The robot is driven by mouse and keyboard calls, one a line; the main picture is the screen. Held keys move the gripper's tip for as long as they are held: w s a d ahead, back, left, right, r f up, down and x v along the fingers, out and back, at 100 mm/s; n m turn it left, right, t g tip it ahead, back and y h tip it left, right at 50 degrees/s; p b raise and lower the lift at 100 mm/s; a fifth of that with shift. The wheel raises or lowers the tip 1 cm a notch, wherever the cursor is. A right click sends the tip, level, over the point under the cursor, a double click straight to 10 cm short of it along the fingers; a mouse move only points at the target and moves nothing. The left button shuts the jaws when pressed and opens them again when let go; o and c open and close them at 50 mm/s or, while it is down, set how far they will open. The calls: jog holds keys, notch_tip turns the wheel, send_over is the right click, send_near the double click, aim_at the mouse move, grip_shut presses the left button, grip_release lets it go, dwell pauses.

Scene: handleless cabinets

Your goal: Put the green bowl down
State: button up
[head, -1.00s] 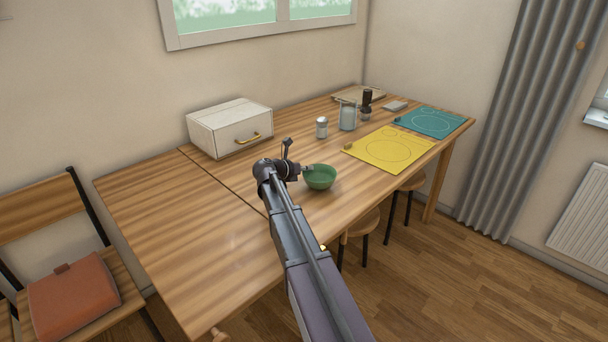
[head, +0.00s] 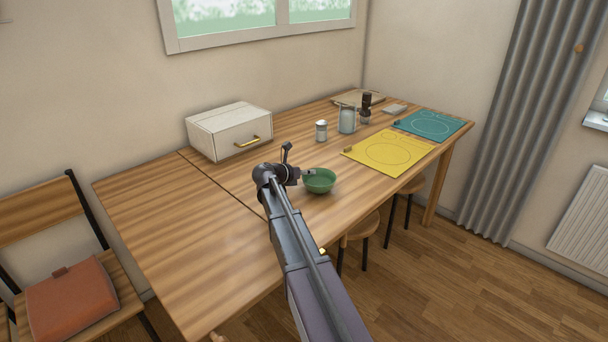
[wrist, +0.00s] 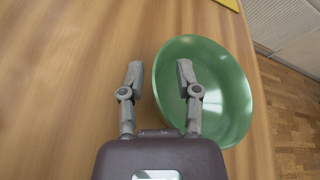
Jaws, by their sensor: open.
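The green bowl (head: 319,181) stands upright on the wooden table, near its front edge; it also shows in the wrist view (wrist: 225,92). My gripper (head: 309,171) is at the bowl's left rim in the head view. In the wrist view my gripper (wrist: 160,75) is open, with a gap between its fingers. The right finger is over the inside of the bowl and the left finger is outside it, over the table. The bowl's left rim passes between them. Whether a finger touches the bowl cannot be told.
The wooden table (head: 175,215) is clear at left. A white box with a drawer (head: 230,131) stands at the back. A yellow mat (head: 388,150), a teal mat (head: 430,123), a white-topped shaker (head: 321,131), a glass jar (head: 347,120) and a dark mill (head: 366,107) are farther right.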

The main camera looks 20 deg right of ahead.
jog(key=shift+r, duration=0.1)
jog(key=shift+r, duration=0.15)
jog(key=p+v, duration=0.4)
jog(key=v, duration=0.8)
dwell(0.4)
